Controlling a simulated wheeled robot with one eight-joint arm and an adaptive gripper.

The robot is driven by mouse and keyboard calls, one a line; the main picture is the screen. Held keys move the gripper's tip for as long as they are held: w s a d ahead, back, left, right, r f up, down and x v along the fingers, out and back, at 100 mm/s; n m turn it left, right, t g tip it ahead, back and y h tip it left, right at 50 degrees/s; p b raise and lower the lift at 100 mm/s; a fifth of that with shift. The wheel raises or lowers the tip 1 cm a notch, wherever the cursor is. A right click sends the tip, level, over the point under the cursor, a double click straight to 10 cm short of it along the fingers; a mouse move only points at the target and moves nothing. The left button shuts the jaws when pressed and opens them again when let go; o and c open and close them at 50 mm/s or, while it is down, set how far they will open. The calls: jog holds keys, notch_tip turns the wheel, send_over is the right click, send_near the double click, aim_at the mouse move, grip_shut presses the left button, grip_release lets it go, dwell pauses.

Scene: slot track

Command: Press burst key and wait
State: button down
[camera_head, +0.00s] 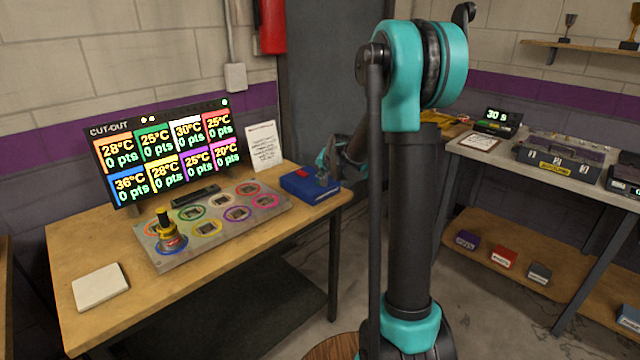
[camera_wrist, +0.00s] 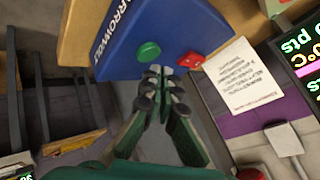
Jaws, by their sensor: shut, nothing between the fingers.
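A blue box (camera_head: 297,188) sits at the right end of the wooden bench. In the wrist view the box (camera_wrist: 172,28) carries white lettering, a round green button (camera_wrist: 149,51) and a red key (camera_wrist: 190,61); I cannot read which is called burst. My gripper (camera_wrist: 159,72) is shut and empty, its fingertips just in front of the box between the button and the red key. I cannot tell whether they touch it. In the head view my gripper (camera_head: 324,178) is at the box's right side, partly hiding it.
A panel (camera_head: 222,232) with coloured rings and a yellow-black plug stands on the bench (camera_head: 215,287), below a CUT-OUT scoreboard (camera_head: 165,150). A white notice (camera_head: 263,146) leans behind the box. A white pad (camera_head: 100,286) lies front left. Another table with cases stands right.

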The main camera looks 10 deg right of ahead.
jog(key=shift+r, duration=2.55)
jog(key=s+d+f+n+g, duration=0.1)
jog(key=s+f, duration=0.3)
jog(key=s, duration=0.9)
jog(key=s+d+f+n+g+h, duration=0.1)
jog(key=s+f, duration=0.4)
jog(key=s, duration=0.9)
jog(key=s+d+f+n+g+h, duration=0.1)
jog(key=s+f+n, duration=0.3)
jog(key=s, duration=1)
jog(key=shift+d+f+n+g, duration=0.3)
jog(key=shift+d+f+g, duration=0.2)
jog(key=shift+g, duration=0.4)
